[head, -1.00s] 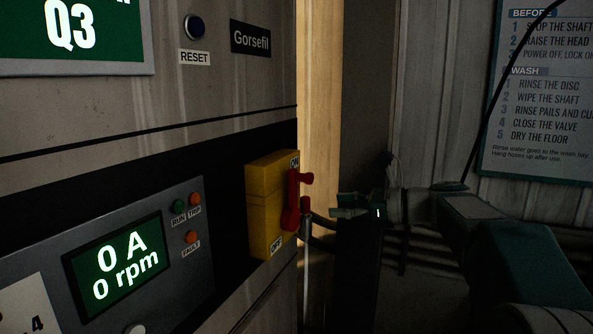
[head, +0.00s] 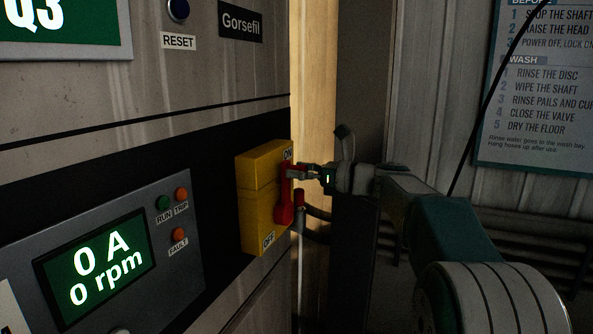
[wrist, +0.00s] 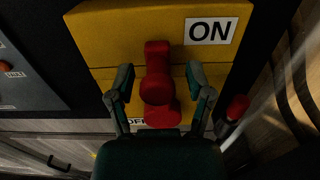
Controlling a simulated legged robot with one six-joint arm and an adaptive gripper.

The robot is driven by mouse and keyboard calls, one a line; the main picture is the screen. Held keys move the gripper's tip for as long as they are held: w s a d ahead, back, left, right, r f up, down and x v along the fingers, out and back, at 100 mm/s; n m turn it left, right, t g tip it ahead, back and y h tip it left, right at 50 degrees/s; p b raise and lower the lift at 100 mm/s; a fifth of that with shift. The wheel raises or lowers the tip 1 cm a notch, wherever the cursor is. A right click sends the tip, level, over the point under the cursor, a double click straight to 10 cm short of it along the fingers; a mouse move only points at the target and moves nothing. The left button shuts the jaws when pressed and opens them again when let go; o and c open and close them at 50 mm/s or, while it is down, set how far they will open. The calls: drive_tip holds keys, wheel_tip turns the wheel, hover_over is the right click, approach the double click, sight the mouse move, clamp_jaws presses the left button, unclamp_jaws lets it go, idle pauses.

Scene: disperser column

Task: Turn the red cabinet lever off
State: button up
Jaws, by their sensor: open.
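The red lever (head: 284,205) is on the side of a yellow cabinet box (head: 256,205). Its arm points up toward the ON label (head: 288,154), and the OFF label (head: 268,240) is at the bottom. My gripper (head: 297,172) is at the lever's upper end, coming from the right. In the wrist view the red lever (wrist: 157,80) stands between the two spread fingers of my gripper (wrist: 160,78), with a gap visible on each side. The fingers partly hide the lever's upper end in the head view.
A control panel with a display (head: 97,268) reading 0 A and 0 rpm is left of the box. A red-tipped part (head: 299,198) with dark hoses sits close beside the lever, under my gripper. A wash sign (head: 535,90) hangs on the back wall.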

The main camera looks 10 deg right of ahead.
drive_tip(key=shift+w+a, duration=0.15)
drive_tip(key=shift+a, duration=0.15)
clamp_jaws()
